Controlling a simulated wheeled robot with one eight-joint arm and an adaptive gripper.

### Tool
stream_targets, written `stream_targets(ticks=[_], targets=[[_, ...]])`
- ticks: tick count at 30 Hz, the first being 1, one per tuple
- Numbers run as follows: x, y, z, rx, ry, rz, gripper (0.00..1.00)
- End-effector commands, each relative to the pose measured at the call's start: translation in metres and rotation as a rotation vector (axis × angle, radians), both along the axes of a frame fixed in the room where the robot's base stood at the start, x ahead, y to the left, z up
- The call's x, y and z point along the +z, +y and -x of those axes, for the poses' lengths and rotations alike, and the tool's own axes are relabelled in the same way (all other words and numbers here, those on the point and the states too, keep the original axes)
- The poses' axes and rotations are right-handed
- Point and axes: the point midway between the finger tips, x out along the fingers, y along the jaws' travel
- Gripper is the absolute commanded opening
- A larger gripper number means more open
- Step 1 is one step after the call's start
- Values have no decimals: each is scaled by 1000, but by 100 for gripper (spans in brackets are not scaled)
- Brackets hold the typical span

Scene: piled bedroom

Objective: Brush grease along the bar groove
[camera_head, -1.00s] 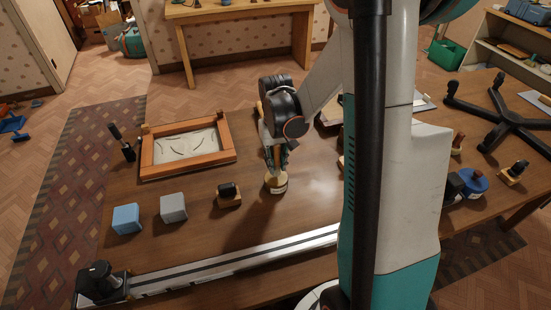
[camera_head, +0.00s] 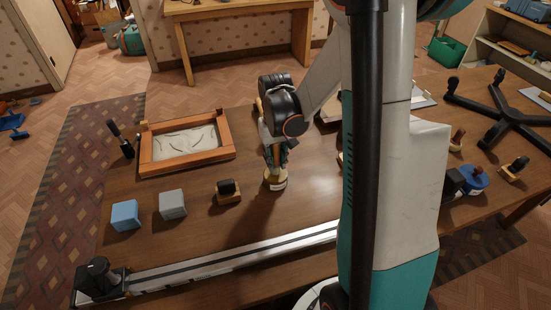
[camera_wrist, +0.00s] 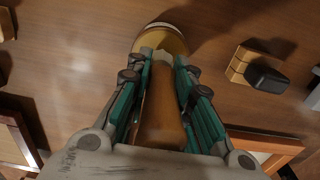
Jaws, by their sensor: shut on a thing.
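The bar (camera_head: 235,258) is a long pale rail with a dark groove line along it, lying near the table's front edge; my arm hides its right end. A black clamp-like block (camera_head: 97,281) stands at its left end. In the wrist view my gripper (camera_wrist: 160,85) is shut on a brown wooden handle (camera_wrist: 162,115), apparently the brush's.
Left of my gripper are a blue cube (camera_head: 125,215), a grey cube (camera_head: 172,204), a wooden block with a black top (camera_head: 228,191) and a wooden-framed tray (camera_head: 228,142). A black star-shaped base (camera_head: 505,117) lies at right. The tabletop between pot and bar is clear.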

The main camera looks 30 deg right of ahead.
Motion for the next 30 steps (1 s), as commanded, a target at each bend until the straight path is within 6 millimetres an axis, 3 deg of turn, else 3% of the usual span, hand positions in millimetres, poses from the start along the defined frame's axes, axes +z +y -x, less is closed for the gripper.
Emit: stream_targets(ticks=[30], targets=[[-9,0,0,0,0,0,0]])
